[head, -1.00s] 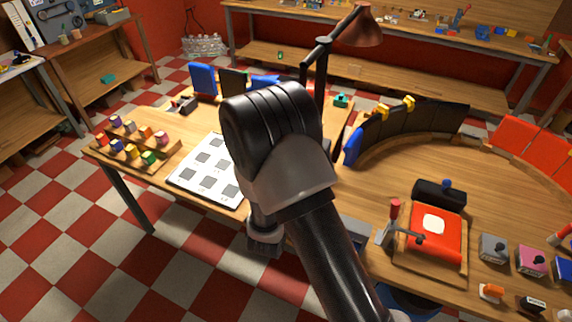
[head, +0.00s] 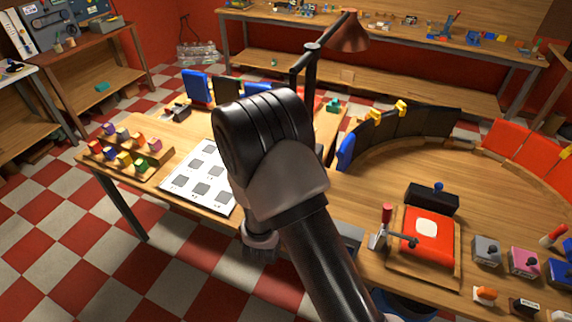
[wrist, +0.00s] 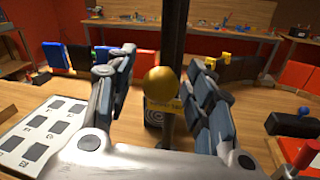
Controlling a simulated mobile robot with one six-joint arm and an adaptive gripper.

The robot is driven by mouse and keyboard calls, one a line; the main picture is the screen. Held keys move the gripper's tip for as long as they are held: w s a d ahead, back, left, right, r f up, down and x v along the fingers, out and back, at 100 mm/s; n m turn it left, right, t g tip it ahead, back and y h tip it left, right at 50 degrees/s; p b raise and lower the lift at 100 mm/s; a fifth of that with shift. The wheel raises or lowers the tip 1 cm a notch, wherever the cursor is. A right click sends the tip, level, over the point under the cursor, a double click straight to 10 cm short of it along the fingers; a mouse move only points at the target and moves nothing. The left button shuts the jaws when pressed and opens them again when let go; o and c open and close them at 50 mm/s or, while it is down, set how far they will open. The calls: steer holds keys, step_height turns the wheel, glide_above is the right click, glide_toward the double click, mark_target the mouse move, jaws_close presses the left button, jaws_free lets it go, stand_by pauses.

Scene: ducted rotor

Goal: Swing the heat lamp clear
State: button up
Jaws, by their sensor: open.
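The heat lamp stands on the workbench with a black post and arm and a copper-coloured shade (head: 348,35), behind my arm in the head view. In the wrist view, its dark post (wrist: 174,30) rises at centre and the shade is out of frame. A yellow ball knob (wrist: 160,85) on a stem shows in front of the post; I cannot tell how it joins the lamp. My gripper (wrist: 163,72) is open, with one finger on each side of the knob and no clear contact. In the head view, my arm hides the lamp's lower part and the fingers.
A white board with grey squares (head: 205,178) and a rack of coloured blocks (head: 125,150) lie to the left. Small coloured boxes (head: 487,250) line the right front.

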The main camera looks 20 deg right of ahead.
steer(key=v, duration=1.2)
steer(key=shift+d, duration=0.1)
